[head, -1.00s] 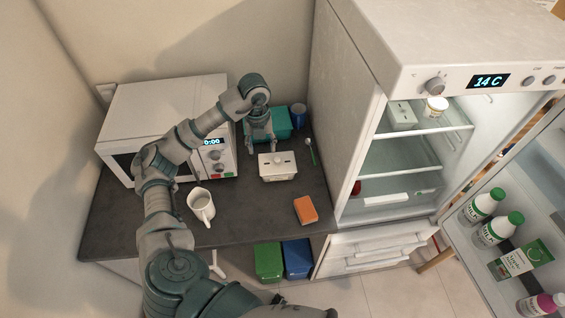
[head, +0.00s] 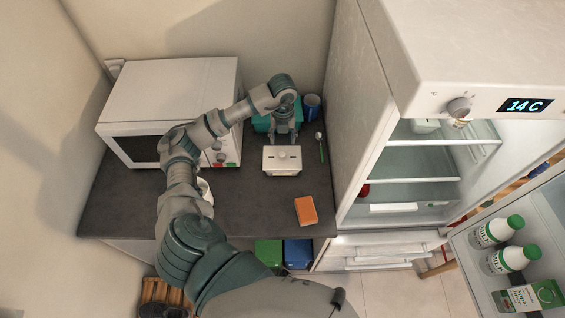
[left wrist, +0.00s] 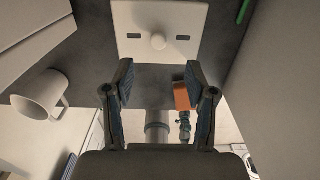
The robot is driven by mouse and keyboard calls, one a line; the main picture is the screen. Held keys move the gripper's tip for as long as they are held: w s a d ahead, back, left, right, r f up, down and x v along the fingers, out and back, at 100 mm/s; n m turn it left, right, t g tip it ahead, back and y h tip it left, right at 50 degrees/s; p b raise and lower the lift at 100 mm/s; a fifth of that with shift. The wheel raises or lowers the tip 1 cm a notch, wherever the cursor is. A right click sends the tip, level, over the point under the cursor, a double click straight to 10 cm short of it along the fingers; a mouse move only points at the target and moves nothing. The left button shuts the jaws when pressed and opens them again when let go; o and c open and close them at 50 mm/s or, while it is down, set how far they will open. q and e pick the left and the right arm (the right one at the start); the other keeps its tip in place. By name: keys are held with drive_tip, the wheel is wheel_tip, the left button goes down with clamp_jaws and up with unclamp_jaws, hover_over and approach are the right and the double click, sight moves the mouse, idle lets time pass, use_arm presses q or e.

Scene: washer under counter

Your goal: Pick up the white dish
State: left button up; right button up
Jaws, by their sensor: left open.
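The white dish (head: 282,161) is a rectangular box with a lid and a small round knob. It sits on the dark counter between the microwave and the fridge. In the left wrist view the dish (left wrist: 140,45) shows at the top, with its knob near the middle and a dark slot on each side. My left gripper (head: 283,141) points down just behind the dish in the head view. Its two fingers also show in the left wrist view (left wrist: 158,85), spread apart with nothing between them. The right gripper is not seen.
A microwave (head: 170,105) stands left and an open fridge (head: 420,160) right. A teal container (head: 262,124) and blue cup (head: 312,106) are behind the dish. A green spoon (head: 321,148) lies right of it, an orange sponge (head: 306,210) in front. A white mug (left wrist: 40,95) is partly hidden by my arm.

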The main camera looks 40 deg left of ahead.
sight(282, 153)
use_arm(q)
wheel_tip(282, 153, down, 3)
drive_tip(key=shift+a, duration=0.15)
drive_tip(key=shift+f+p, duration=0.3)
drive_tip(key=shift+f, duration=0.2)
wheel_tip(282, 153, down, 4)
drive_tip(key=shift+s+f+p, duration=0.1)
drive_tip(key=shift+f+p, duration=0.15)
drive_tip(key=shift+p, duration=0.5)
drive_tip(key=shift+f, duration=0.2)
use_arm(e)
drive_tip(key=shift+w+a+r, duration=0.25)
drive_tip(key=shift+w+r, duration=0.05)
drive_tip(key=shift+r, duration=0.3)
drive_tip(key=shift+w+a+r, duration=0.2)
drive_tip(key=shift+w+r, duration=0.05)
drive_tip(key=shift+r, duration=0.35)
use_arm(q)
clamp_jaws()
